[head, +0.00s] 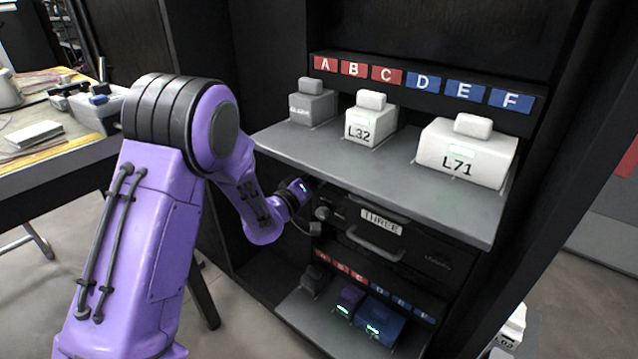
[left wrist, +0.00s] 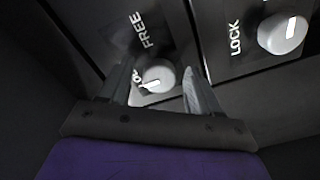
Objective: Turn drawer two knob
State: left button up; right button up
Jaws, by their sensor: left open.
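A grey-white round knob (left wrist: 157,77) with a white pointer line sits on a dark panel in the left wrist view, beside the word FREE and another word that is partly hidden. My left gripper (left wrist: 157,88) is open, with one finger on each side of this knob; I cannot tell whether they touch it. In the head view my left gripper (head: 314,222) is at the left end of a dark drawer front (head: 400,240), below the grey shelf. The drawer's white label (head: 381,221) is hard to read. My right gripper is not in view.
A second knob (left wrist: 283,33) marked LOCK is to the right in the left wrist view. The grey shelf (head: 385,175) overhangs the drawer and holds white boxes, including L32 (head: 369,122) and L71 (head: 466,150). A drawer handle (head: 374,243) protrudes. A lower shelf (head: 310,320) holds small blocks.

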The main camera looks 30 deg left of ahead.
pick_arm(q)
jog(key=c, duration=1)
jog(key=shift+c, duration=0.2)
jog(key=shift+m, duration=0.3)
jog(key=shift+a+m, duration=0.1)
jog(key=shift+m, duration=8.5)
